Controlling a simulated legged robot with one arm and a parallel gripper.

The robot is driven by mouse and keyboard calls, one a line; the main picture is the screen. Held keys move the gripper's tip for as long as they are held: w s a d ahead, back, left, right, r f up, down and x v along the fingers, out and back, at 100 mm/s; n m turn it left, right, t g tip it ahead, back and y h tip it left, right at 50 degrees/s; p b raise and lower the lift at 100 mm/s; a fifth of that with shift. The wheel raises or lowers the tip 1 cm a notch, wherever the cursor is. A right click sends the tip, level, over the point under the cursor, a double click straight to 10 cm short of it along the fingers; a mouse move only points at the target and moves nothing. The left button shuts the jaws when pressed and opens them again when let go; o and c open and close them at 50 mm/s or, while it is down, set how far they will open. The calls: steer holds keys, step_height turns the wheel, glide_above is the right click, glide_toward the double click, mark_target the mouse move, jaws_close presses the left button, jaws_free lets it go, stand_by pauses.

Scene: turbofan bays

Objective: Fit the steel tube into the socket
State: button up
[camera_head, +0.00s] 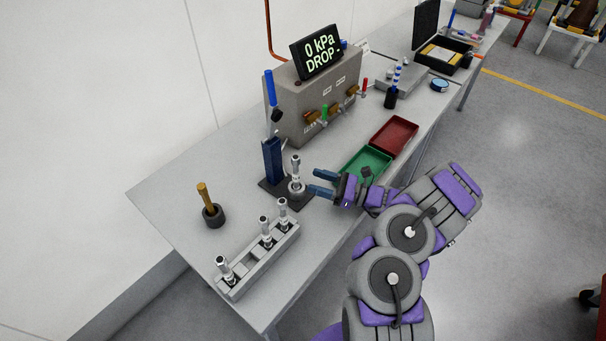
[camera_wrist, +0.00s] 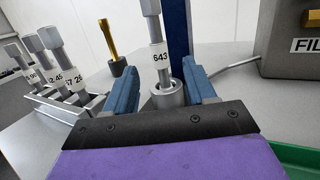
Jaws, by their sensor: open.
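A steel tube (camera_head: 295,166) labelled 643 stands upright in a round metal socket (camera_head: 297,188) on a black base beside a blue post (camera_head: 272,160). In the wrist view the tube (camera_wrist: 157,57) goes down into the ring-shaped socket (camera_wrist: 167,94); how deep it sits is hidden. My gripper (camera_head: 318,182) is open just to the right of the tube. In the wrist view its blue fingers lie left and right of the tube and socket in the picture, with gaps showing. Three similar tubes (camera_head: 265,231) stand in a grey rack (camera_head: 262,262).
A brass rod (camera_head: 204,196) stands in a dark cup (camera_head: 213,215) at left. A grey test box (camera_head: 318,98) with a display reading "0 kPa DROP" (camera_head: 319,50) stands behind. Green (camera_head: 364,165) and red (camera_head: 394,136) trays lie by my gripper.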

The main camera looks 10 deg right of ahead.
steer(key=p+v, duration=0.1)
steer(key=v, duration=0.9)
steer(key=a+r+n+g+y, duration=0.2)
steer(key=a+r+n+g, duration=0.6)
steer(key=a+r, duration=0.45)
steer(key=s+a+r+n+g+h, duration=0.55)
steer(key=s+a+r+n, duration=0.2)
steer(key=s+a, duration=0.3)
steer(key=s+a+r+n+g+h, duration=0.2)
steer(key=s+n+h, duration=0.35)
steer(key=s, duration=0.65)
steer(key=s+d+n+t+h, duration=0.3)
steer(key=s+d+t+h, duration=0.1)
steer(key=s+d+h, duration=0.3)
steer(key=s+d+f, duration=0.1)
steer(key=s+d, duration=0.1)
steer(key=s, duration=0.2)
steer(key=shift+d+h, duration=0.35)
steer(key=shift+h, duration=0.05)
steer(key=shift+s+d, duration=0.1)
steer(key=shift+d, duration=0.1)
steer(key=shift+c, duration=1.2)
